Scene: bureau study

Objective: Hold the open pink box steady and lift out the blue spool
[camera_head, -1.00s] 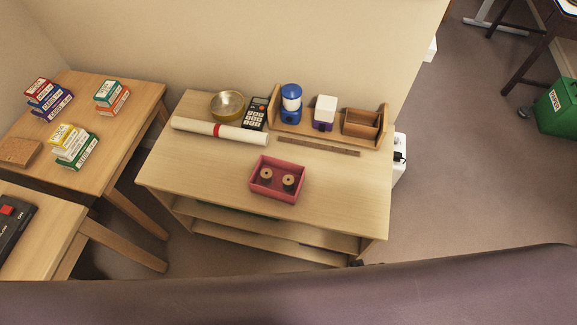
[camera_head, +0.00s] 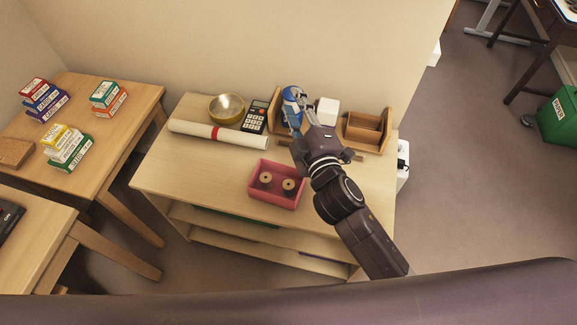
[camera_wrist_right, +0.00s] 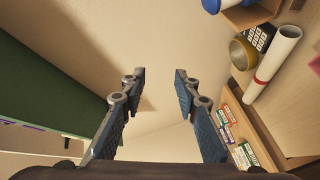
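The open pink box (camera_head: 277,201) stands on the wooden bureau top. Two spools stand upright inside it, a left spool (camera_head: 265,178) and a right spool (camera_head: 288,184). Only their tan ends show clearly, so I cannot tell which is blue. My right gripper (camera_head: 293,101) is raised beyond the box, in front of the back organiser. In the right wrist view my right gripper (camera_wrist_right: 160,82) is open, with nothing between its fingers, and faces the wall. Nothing touches the box. My left gripper is not in view.
A wooden organiser (camera_head: 385,128) at the back holds a white container (camera_head: 328,110) and a blue-and-white container, partly hidden by my gripper. A calculator (camera_head: 256,117), brass bowl (camera_head: 226,108) and paper roll (camera_head: 215,133) lie left. The bureau top left of the box is clear.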

